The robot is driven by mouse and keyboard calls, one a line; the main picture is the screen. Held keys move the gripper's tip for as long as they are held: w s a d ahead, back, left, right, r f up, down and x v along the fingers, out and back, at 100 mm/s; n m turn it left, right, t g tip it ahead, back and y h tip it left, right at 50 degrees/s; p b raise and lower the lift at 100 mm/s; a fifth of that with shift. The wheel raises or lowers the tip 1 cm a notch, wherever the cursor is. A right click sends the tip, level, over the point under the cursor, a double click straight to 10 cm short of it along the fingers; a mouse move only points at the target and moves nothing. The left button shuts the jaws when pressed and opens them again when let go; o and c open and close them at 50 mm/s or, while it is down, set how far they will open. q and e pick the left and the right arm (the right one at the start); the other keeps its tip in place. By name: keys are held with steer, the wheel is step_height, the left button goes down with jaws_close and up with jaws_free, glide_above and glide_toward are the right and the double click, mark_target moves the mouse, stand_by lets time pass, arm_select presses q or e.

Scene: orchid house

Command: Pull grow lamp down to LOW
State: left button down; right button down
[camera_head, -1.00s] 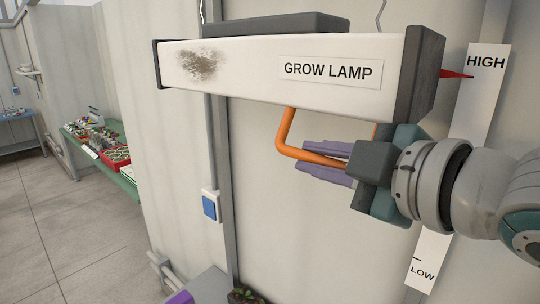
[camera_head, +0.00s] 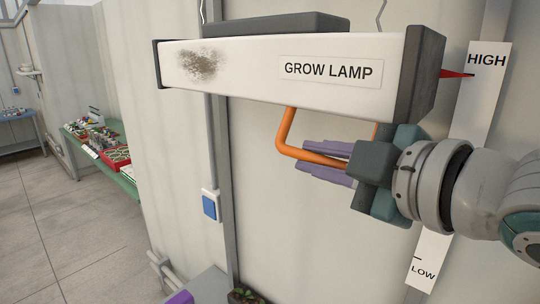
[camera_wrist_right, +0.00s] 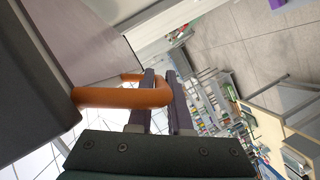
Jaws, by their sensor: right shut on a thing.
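The white grow lamp (camera_head: 270,75) with dark end caps hangs at the upper middle of the head view. Its red pointer (camera_head: 457,74) is level with the HIGH mark on the white scale strip (camera_head: 466,135); LOW is at the strip's lower end. An orange handle (camera_head: 285,133) hangs below the lamp. My right gripper (camera_head: 325,162) reaches in from the right under the lamp, its purple fingers shut on the handle bar. In the right wrist view the orange handle (camera_wrist_right: 120,97) runs between the fingers (camera_wrist_right: 160,100). My left gripper is not in view.
A blue switch box (camera_head: 210,206) is on the wall post below the lamp. A green bench (camera_head: 118,180) with red trays stands at the left. A plant top (camera_head: 243,295) shows at the bottom edge. The space directly below the handle looks clear.

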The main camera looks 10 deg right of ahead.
step_height(320, 180, down, 34)
steer(key=b, duration=2.6)
steer(key=shift+f, duration=0.2)
steer(key=shift+d+f, duration=0.1)
steer(key=c, duration=1.1)
jaws_free()
steer(key=shift+o, duration=1.3)
steer(key=shift+r, duration=0.2)
steer(key=b+v, duration=0.1)
steer(key=v, duration=0.9)
